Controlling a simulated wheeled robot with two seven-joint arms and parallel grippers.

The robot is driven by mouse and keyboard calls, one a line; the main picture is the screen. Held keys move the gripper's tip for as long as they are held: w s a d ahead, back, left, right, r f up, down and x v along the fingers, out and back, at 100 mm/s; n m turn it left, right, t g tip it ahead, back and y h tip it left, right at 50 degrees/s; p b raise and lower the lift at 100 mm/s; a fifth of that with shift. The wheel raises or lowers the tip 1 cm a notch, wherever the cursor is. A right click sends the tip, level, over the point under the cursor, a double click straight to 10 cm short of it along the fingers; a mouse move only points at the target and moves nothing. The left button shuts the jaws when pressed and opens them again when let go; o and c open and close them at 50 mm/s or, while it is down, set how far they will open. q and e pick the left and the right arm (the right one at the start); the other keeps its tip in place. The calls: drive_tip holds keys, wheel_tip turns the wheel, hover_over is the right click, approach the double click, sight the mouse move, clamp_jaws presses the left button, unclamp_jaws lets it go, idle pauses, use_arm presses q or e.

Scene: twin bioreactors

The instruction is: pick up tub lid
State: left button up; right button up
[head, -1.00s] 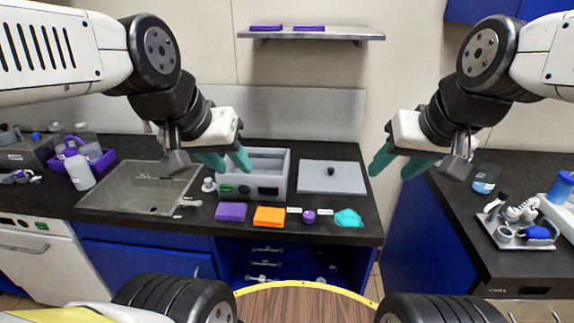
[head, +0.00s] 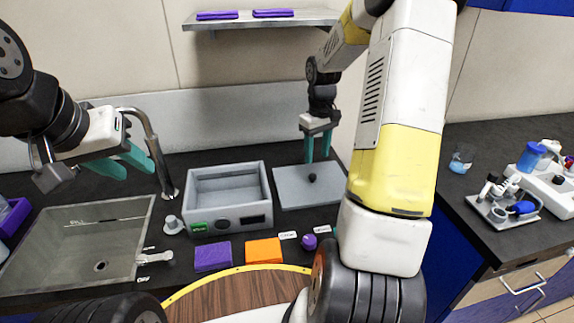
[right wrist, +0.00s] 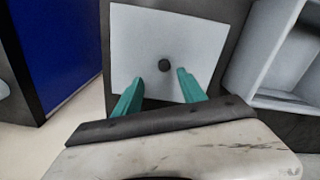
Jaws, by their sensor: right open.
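The tub lid (head: 296,192) is a flat grey plate with a dark round knob (head: 312,178) in its middle. It lies on the dark counter to the right of the grey tub (head: 229,197), which stands open at the top. My right gripper (head: 317,158) points down above the far part of the lid. In the right wrist view its teal fingers (right wrist: 158,92) are apart, with the knob (right wrist: 164,65) beyond the tips and nothing between them. My left gripper (head: 138,160) is over the sink side, fingers apart and empty.
A sink (head: 75,235) with a tall faucet (head: 158,150) is at the left. A purple sponge (head: 212,256) and an orange sponge (head: 263,251) lie in front of the tub. A wall shelf (head: 262,20) hangs above. My right arm hides part of the counter.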

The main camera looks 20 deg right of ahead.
sight(313, 175)
drive_tip(key=f, duration=0.5)
drive_tip(key=a+f, duration=0.1)
drive_tip(key=f, duration=0.1)
drive_tip(key=shift+f, duration=0.4)
drive_tip(key=shift+c, duration=0.5)
clamp_jaws()
